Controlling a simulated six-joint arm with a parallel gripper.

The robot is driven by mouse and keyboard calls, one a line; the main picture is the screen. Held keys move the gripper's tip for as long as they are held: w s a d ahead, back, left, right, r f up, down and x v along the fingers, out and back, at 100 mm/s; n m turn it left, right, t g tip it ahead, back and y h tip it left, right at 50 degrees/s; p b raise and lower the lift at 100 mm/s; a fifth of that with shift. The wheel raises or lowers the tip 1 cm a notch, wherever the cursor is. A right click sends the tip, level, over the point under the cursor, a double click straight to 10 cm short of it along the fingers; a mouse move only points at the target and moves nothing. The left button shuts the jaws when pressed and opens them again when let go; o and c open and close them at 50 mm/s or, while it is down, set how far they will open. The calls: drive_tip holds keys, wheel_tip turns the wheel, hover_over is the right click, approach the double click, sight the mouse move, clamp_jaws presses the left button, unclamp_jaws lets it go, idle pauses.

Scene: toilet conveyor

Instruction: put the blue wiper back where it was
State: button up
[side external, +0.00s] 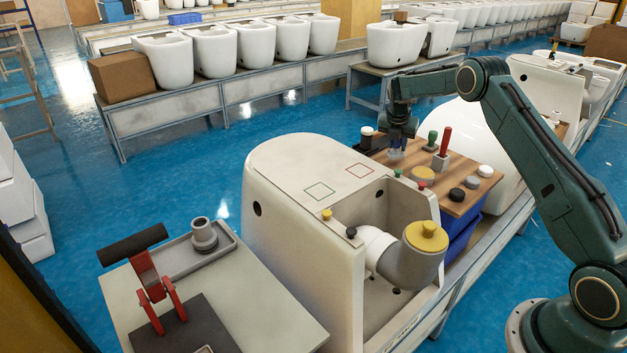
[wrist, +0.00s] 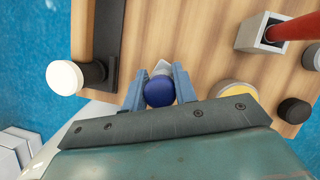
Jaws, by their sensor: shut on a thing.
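The blue wiper shows in the wrist view as a round dark blue knob (wrist: 160,92) with a pale piece behind it. My gripper (wrist: 158,84) is shut on it, one light blue finger on each side. In the side external view my gripper (side external: 396,148) points down over the far left part of the wooden board (side external: 381,162). The wiper's lower end is small and partly hidden there. I cannot tell whether it touches the board or sits in a holder.
On the board stand a red-handled tool (side external: 445,140) in a square holder, a green-topped tool (side external: 432,139), a yellow disc (side external: 423,174) and several black and white knobs. A white knob (wrist: 65,78) and dark strip (wrist: 106,40) lie left of my gripper. The white toilet (side external: 300,215) stands beside the board.

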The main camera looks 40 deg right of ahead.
drive_tip(key=shift+f, duration=1.25)
drive_tip(key=shift+f, duration=0.15)
drive_tip(key=o, duration=0.9)
drive_tip(key=shift+o, duration=0.2)
drive_tip(key=v, duration=1.2)
drive_tip(key=shift+r, duration=0.2)
